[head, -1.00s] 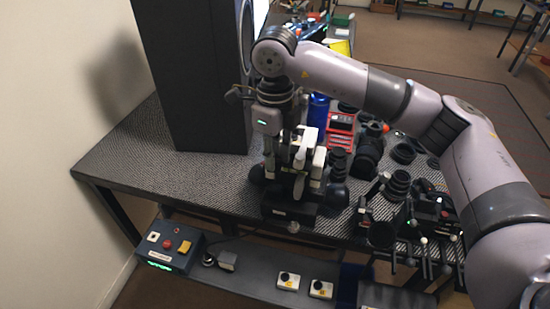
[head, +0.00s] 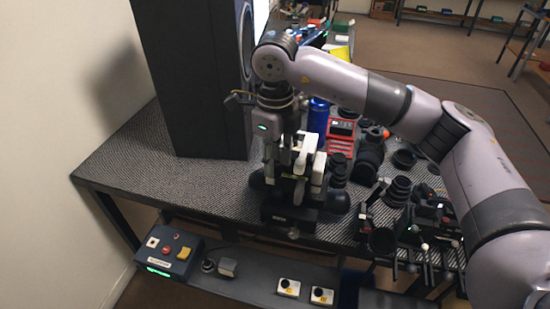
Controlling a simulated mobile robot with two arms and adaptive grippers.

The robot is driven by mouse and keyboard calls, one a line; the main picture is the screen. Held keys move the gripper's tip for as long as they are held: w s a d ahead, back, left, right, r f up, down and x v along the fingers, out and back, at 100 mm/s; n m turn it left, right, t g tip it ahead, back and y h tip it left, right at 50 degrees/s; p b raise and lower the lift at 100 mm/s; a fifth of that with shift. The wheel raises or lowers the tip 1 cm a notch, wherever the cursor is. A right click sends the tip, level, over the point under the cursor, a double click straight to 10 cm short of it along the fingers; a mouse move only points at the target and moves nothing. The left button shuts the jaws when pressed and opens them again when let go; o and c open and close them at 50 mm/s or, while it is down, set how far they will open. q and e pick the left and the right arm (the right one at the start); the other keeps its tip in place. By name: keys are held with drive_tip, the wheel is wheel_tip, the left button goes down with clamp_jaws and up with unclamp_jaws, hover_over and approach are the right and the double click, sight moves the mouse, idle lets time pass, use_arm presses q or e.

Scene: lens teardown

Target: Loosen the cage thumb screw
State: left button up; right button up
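My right gripper (head: 290,165) points down over a black bench fixture (head: 288,218) on the patterned worktop. The fixture has a dark base, and pale parts stand above it around my fingers. I cannot pick out the cage thumb screw itself; the gripper and the pale parts crowd that spot. Whether my fingers are open or shut on something is too small and covered to tell. My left gripper does not show.
A tall dark cabinet (head: 190,80) stands left of my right gripper. A blue bottle (head: 318,115), a red case (head: 341,134) and several black lens parts (head: 397,190) crowd the right side. The worktop (head: 135,165) is bare at the left. A control box (head: 168,252) sits below the front edge.

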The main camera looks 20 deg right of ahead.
wheel_tip(320, 180, up, 12)
idle(0.5)
drive_tip(key=shift+f, duration=0.1)
